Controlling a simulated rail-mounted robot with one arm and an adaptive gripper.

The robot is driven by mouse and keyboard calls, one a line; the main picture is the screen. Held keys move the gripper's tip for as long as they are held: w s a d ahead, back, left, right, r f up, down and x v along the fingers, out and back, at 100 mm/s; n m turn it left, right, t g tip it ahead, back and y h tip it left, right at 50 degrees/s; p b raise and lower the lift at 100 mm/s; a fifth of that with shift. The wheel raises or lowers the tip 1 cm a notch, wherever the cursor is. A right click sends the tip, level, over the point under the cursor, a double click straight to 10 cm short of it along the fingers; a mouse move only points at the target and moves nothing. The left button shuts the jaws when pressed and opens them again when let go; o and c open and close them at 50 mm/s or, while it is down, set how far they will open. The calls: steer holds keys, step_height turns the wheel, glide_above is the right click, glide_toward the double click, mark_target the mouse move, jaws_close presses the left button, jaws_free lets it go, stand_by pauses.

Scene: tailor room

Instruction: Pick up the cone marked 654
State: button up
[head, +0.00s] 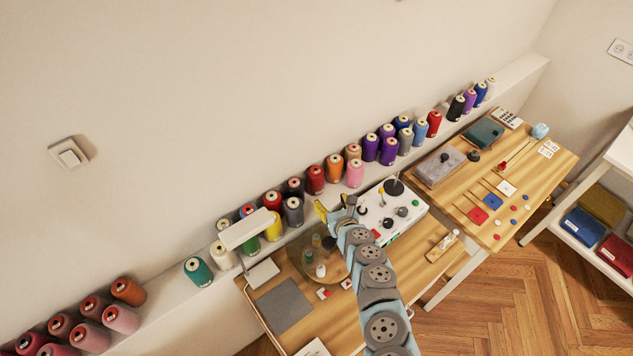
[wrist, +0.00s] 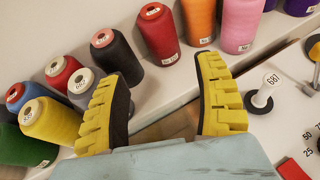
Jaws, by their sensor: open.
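The number 654 cannot be made out on any cone; most labels are too small or turned away. In the wrist view my gripper (wrist: 160,70) is open and empty, its two yellow-padded fingers pointing at the cone row. Beyond the fingers stand a red cone (wrist: 160,38), a black cone (wrist: 118,60), an orange cone (wrist: 198,22) and a pink cone (wrist: 240,24). A grey cone (wrist: 84,84) is close beside the left finger. In the head view my gripper (head: 336,208) is near the shelf, right of the grey cone (head: 293,211) and below the red cone (head: 315,180).
Many more cones stand along the white shelf (head: 160,325). A white box with knobs (head: 405,222) is right of my gripper. A white lamp (head: 246,230) stands to its left.

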mark_target(318, 183)
steer(key=shift+b+x, duration=4.35)
steer(key=shift+w+a+f+b, duration=0.25)
steer(key=shift+w+f+b, duration=0.1)
steer(key=shift+w+b, duration=0.15)
steer(key=shift+w+a, duration=0.15)
steer(key=shift+w, duration=0.4)
steer(key=shift+f+b+x, duration=0.25)
steer(key=shift+b+x, duration=1.65)
steer(key=shift+b, duration=0.1)
steer(key=shift+w+a+b, duration=0.1)
steer(key=shift+w+b, duration=0.45)
